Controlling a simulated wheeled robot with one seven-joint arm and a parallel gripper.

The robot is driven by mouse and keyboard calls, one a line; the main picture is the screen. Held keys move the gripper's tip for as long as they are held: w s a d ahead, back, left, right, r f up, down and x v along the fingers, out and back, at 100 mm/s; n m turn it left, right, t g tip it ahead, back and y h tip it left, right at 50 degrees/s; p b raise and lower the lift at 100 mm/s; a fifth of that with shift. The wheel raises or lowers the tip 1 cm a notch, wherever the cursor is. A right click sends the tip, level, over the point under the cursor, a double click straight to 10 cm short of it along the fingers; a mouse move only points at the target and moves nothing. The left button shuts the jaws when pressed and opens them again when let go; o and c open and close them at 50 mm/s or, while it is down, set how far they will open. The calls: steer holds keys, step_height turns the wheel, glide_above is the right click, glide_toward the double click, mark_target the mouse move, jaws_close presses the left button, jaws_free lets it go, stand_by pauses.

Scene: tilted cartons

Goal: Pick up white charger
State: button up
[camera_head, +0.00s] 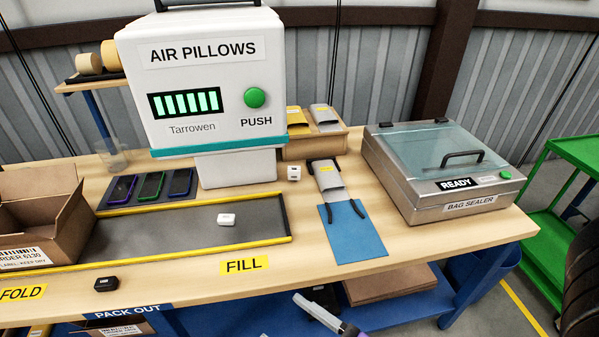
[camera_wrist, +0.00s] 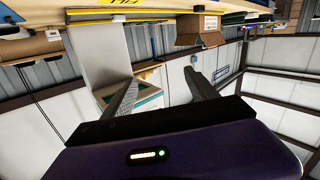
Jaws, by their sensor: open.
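A small white cube-shaped block (camera_head: 294,173), which looks like the charger, stands on the bench just right of the air pillow machine's base. A dark mark shows on its front. A second small white item (camera_head: 226,219), rounded like an earbud case, lies on the grey yellow-edged tray (camera_head: 180,232). My gripper's two fingers show in the wrist view (camera_wrist: 160,82), spread apart with nothing between them. In the head view, part of my arm shows at the bottom edge, below the bench front.
The tall air pillow machine (camera_head: 205,95) stands behind the tray. A bag sealer (camera_head: 440,180) is at the right. An open carton (camera_head: 45,220) is at the left, with several phones near it. A black case (camera_head: 106,284) lies near the front edge. A blue sheet (camera_head: 350,235) lies right of the tray.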

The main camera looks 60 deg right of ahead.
steer(key=w+d+f+n+g+h, duration=0.1)
steer(key=w+d+f+n+h, duration=0.3)
steer(key=w+d, duration=0.75)
steer(key=w+d+f+n+g+h, duration=0.1)
steer(key=w+d+n+g, duration=0.1)
steer(key=w+d+n, duration=0.2)
steer(key=w+d+f+n+g+h, duration=0.1)
steer(key=w+d+n, duration=0.3)
steer(key=d, duration=0.4)
steer(key=w+d+f+n+g+h+p, duration=0.1)
steer(key=w+d+n+g, duration=0.2)
steer(key=w+d+n, duration=0.1)
steer(key=shift+d+n+h, duration=0.4)
steer(key=shift+d+n, duration=0.2)
steer(key=shift+d, duration=0.35)
steer(key=d+f+n, duration=0.1)
steer(key=s+f+n+g, duration=0.1)
steer(key=n, duration=0.1)
steer(key=s+d+f+n+g, duration=0.1)
steer(key=shift+s+d+f+n+h, duration=0.1)
steer(key=shift+d+f+n+h, duration=0.2)
steer(key=shift+h, duration=0.1)
steer(key=shift+s+d+f+n+g, duration=0.2)
steer(key=shift+s+f+n+g, duration=0.05)
steer(key=shift+s+n+g, duration=0.3)
steer(key=shift+s+d+f+n+g, duration=0.15)
steer(key=shift+s+n+g, duration=0.1)
steer(key=shift+n, duration=0.5)
